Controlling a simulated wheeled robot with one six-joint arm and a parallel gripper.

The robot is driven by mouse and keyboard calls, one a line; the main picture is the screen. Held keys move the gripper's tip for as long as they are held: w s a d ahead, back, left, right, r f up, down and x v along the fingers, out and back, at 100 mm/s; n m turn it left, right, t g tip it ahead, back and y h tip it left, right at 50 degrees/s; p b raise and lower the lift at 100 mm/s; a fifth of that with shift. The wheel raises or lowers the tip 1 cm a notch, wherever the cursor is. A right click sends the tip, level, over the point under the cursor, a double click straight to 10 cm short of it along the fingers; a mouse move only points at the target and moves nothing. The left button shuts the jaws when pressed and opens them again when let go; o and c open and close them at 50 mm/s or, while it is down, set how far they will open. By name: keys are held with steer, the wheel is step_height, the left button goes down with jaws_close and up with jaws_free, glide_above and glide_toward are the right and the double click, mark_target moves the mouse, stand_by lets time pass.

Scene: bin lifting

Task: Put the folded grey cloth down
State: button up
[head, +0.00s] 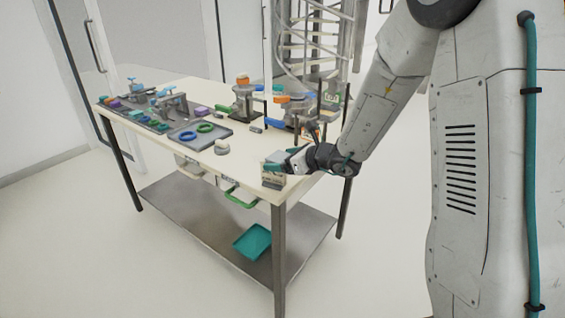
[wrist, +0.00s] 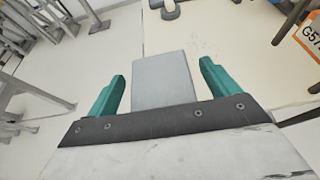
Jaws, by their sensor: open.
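The folded grey cloth (wrist: 163,92) shows in the wrist view as a flat, smooth rectangle between my two teal fingers. My gripper (wrist: 163,69) is open, with a visible gap between each finger and the cloth's sides. The cloth's near edge is hidden behind the dark gripper body. In the head view my gripper (head: 274,167) is at the near right corner of the cream-topped table (head: 200,160), and a small grey patch of the cloth (head: 277,156) shows by the fingers. I cannot tell exactly how the cloth touches the surface under it.
A clamp with an orange top (head: 243,85) stands at the back. A small pale object (head: 221,147) lies left of my gripper. A teal tray (head: 253,242) lies on the lower shelf (head: 190,212).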

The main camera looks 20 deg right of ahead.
steer(key=c, duration=1.1)
steer(key=shift+r, duration=0.1)
